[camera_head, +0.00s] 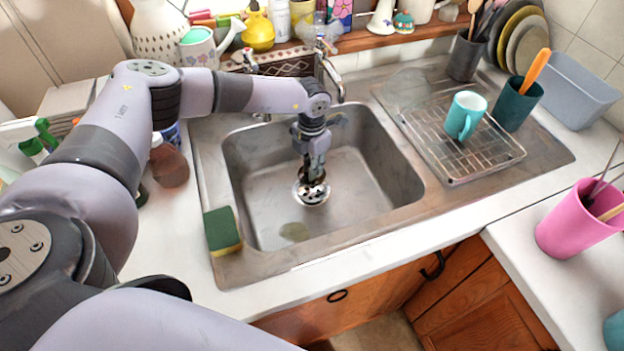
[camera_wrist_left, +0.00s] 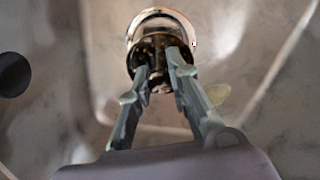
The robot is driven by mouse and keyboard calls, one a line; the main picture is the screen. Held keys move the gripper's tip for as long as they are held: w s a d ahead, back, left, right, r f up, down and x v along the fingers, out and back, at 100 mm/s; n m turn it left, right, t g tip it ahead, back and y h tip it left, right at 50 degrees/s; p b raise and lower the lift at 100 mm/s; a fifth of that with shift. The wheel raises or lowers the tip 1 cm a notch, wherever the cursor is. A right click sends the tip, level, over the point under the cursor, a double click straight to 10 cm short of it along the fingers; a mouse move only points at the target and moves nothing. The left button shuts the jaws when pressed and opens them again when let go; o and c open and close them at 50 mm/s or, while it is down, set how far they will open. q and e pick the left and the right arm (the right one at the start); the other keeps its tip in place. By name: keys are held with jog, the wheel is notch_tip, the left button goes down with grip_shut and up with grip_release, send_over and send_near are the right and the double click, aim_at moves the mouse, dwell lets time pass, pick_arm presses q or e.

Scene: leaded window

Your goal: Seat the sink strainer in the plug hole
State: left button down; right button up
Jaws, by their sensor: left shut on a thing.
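My left gripper (camera_head: 313,172) reaches down into the steel sink basin (camera_head: 265,185) and is shut on the strainer (camera_wrist_left: 150,47), a dark, round, perforated piece. The strainer is close above or at the plug hole (camera_head: 312,195), which shows as a bright round metal ring with dark holes on the basin floor. In the left wrist view the plug hole's shiny rim (camera_wrist_left: 162,13) curves around the far side of the strainer. The fingers hide part of both, and I cannot tell whether the strainer sits inside the rim. My right gripper is out of view.
The tap (camera_head: 328,72) stands behind the basin. A sponge (camera_head: 222,231) lies on the sink's left edge. A wire rack (camera_head: 485,150) with a turquoise mug (camera_head: 464,116) covers the drainer at right. The basin around the gripper is mostly clear.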

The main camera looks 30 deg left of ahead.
pick_arm(q)
jog(key=shift+f, duration=3.6)
jog(key=shift+f, duration=0.1)
jog(key=c, duration=1.5)
grip_release()
jog(key=shift+c, duration=0.2)
notch_tip(320, 180, up, 12)
jog(key=shift+r+b, duration=0.15)
jog(key=shift+b, duration=0.25)
